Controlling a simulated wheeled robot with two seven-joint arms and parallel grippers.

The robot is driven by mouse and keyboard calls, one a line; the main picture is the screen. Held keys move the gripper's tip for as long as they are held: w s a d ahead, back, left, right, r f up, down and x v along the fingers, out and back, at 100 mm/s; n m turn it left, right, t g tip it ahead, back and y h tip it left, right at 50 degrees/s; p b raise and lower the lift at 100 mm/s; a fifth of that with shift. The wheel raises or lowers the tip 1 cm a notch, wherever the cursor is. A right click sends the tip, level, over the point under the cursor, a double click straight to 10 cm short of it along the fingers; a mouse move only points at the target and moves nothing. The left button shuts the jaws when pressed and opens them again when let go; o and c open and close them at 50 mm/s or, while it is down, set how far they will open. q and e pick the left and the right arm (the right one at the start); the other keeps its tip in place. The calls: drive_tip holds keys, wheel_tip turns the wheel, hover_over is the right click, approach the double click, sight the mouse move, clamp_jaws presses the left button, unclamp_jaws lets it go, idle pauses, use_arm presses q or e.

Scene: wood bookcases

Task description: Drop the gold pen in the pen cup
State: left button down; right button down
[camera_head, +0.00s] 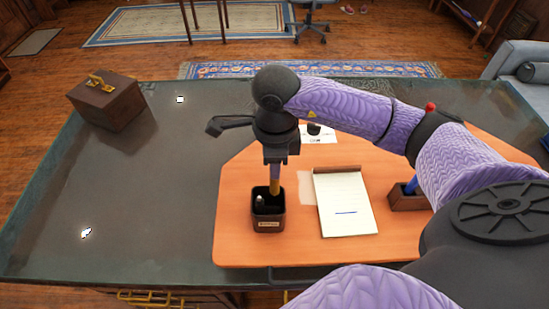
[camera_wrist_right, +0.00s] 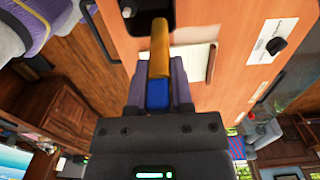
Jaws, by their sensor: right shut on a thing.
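The gold pen (camera_head: 275,184) is upright in my right gripper (camera_head: 275,160), which is shut on its upper part and points down. In the right wrist view the pen (camera_wrist_right: 159,50) stands out from between the fingers (camera_wrist_right: 157,92), with a blue part at the grip. The dark square pen cup (camera_head: 268,221) stands on the orange desk mat directly below. The pen's lower end overlaps the cup's opening; I cannot tell how far inside it is. A dark, silvery object sits in the cup. My left gripper is not in view.
A notepad (camera_head: 345,215) lies right of the cup on the orange mat (camera_head: 240,245). A dark holder (camera_head: 405,200) with a blue item stands farther right. A brown box (camera_head: 106,105) sits at the desk's far left. The dark desk top left of the mat is mostly clear.

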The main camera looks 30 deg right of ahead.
drive_tip(key=shift+f, duration=0.65)
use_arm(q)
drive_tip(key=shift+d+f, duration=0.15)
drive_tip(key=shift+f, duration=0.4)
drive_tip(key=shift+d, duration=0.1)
use_arm(e)
drive_tip(key=shift+c, duration=2.1)
unclamp_jaws()
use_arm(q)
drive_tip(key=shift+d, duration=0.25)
use_arm(e)
drive_tip(key=shift+r, duration=0.2)
wheel_tip(320, 180, up, 10)
drive_tip(key=shift+f+p, duration=0.15)
drive_tip(key=shift+p, duration=0.25)
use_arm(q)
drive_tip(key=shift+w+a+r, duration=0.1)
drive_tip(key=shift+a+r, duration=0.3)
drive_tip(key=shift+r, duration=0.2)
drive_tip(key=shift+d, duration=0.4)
